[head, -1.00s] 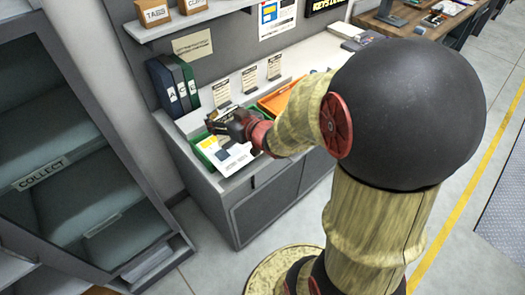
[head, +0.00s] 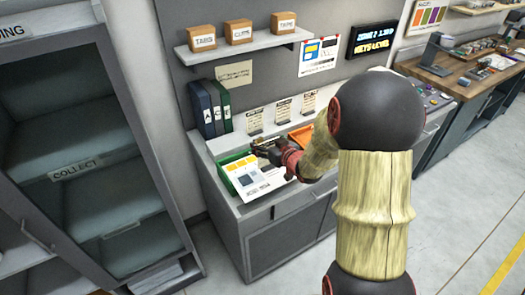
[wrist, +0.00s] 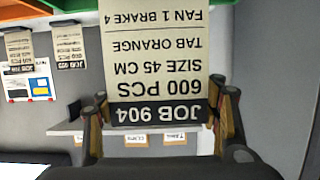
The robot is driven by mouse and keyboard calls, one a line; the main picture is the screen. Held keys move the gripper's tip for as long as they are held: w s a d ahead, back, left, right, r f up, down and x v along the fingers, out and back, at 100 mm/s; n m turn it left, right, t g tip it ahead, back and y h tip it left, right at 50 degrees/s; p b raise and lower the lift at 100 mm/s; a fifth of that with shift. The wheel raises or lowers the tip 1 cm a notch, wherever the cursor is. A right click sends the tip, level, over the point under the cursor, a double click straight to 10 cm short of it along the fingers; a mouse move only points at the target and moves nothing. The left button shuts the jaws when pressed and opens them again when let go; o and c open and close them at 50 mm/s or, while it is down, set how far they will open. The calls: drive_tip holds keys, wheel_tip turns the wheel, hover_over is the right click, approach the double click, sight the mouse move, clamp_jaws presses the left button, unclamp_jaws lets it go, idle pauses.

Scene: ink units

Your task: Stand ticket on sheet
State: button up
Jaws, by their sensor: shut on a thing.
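The ticket (wrist: 152,70) is a cream card with black print and a dark "JOB 904" band, upside down in the wrist view. My gripper (wrist: 158,112) is shut on it at the banded end, with a finger at each side. In the head view my gripper (head: 266,150) is above the far edge of the white sheet (head: 262,187); the ticket is too small to make out there. The sheet carries yellow and dark blue blocks and lies over the front of a green tray (head: 228,182). I cannot tell whether the ticket touches it.
Other cards stand along the counter back (head: 254,122). An orange tray (head: 300,134) is right of my gripper, partly hidden by my arm. Binders (head: 209,108) stand at the left. A shelf with boxes (head: 238,32) hangs above. An open cabinet (head: 85,150) stands left.

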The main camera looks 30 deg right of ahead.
drive_tip(key=f, duration=0.2)
drive_tip(key=w+f+b, duration=0.1)
drive_tip(key=f, duration=0.1)
drive_tip(key=w+d+f, duration=0.1)
drive_tip(key=f, duration=0.1)
drive_tip(key=shift+d, duration=0.1)
drive_tip(key=shift+r, duration=0.1)
drive_tip(key=o, duration=1)
drive_tip(key=shift+f+b, duration=0.2)
drive_tip(key=shift+b, duration=0.15)
drive_tip(key=o, duration=0.8)
drive_tip(key=shift+r, duration=0.1)
drive_tip(key=shift+o, duration=0.2)
drive_tip(key=shift+r, duration=0.1)
